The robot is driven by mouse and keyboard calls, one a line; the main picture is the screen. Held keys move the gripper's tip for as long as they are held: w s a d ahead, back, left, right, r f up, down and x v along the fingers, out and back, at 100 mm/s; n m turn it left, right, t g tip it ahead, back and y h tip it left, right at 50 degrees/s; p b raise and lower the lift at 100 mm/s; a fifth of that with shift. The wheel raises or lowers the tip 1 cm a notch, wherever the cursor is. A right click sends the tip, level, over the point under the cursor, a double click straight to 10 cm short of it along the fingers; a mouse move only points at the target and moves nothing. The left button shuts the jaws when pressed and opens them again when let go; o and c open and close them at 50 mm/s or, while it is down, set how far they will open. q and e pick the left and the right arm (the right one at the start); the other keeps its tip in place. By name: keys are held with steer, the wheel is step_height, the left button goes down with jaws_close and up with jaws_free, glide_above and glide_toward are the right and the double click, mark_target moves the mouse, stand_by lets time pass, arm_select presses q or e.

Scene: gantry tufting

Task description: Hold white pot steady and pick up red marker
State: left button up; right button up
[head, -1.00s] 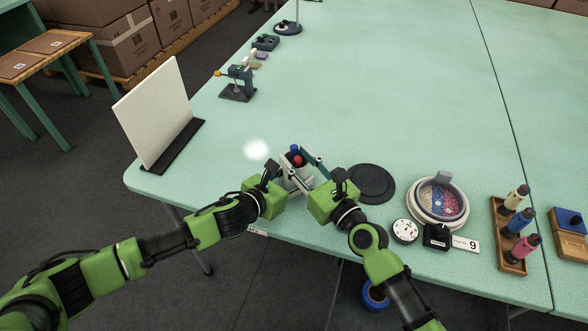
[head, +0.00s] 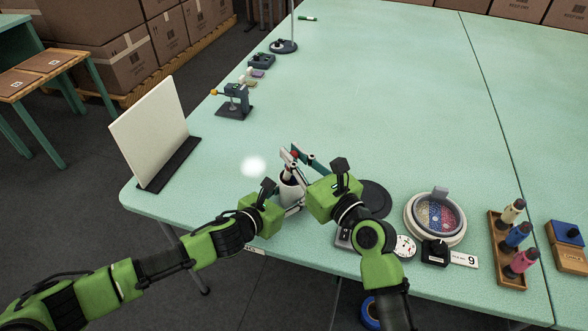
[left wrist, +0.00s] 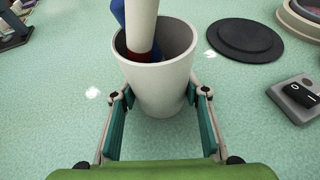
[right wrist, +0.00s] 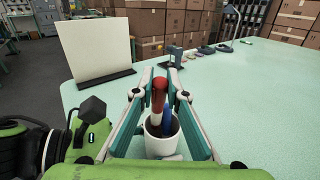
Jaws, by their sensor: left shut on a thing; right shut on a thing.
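The white pot (head: 290,190) stands upright near the table's front edge. My left gripper (left wrist: 160,92) is shut on its sides, with one finger at each side. The red marker (right wrist: 158,90) has a red upper end and a white body. My right gripper (right wrist: 160,79) is shut on its red end above the pot. The marker's lower part is still inside the pot's rim. A blue marker (right wrist: 167,118) leans in the pot beside it. In the head view my right gripper (head: 296,155) hides most of the marker.
A dark round disc (head: 377,198) lies right of the pot, partly behind my right gripper. Further right are a round dish of coloured bits (head: 437,215), a switch box (head: 435,252) and a wooden rack of bottles (head: 510,245). A white panel (head: 152,130) stands at left. The table's middle is clear.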

steer(key=shift+r, duration=1.3)
arm_select(q)
steer(key=o, duration=1.2)
steer(key=v, duration=1.2)
steer(key=shift+s+f, duration=0.1)
steer(key=shift+f, duration=0.05)
